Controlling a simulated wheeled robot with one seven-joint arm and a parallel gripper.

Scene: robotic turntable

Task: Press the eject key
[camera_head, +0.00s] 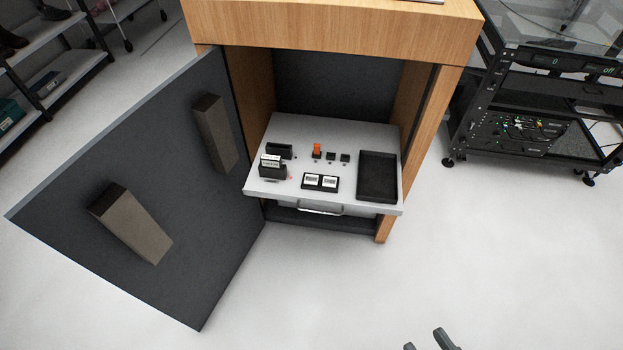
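Several small controls sit on a white pull-out shelf (350,198) in the open cabinet. They include an orange upright part (317,150) on a black base, two small black keys (338,156) to its right, and a black panel with two white-faced keys (320,182) at the front. The lettering is too small to read, so I cannot tell which is the eject key. My gripper (427,341) shows only its two grey fingertips at the bottom edge. They are apart, with nothing seen between them, and well in front of the shelf.
A black block with white labels (271,167) stands on the shelf's left, a black tray (377,177) on its right. The dark cabinet door (150,190) stands open to the left. A black equipment rack (530,120) is at right. The floor in front is clear.

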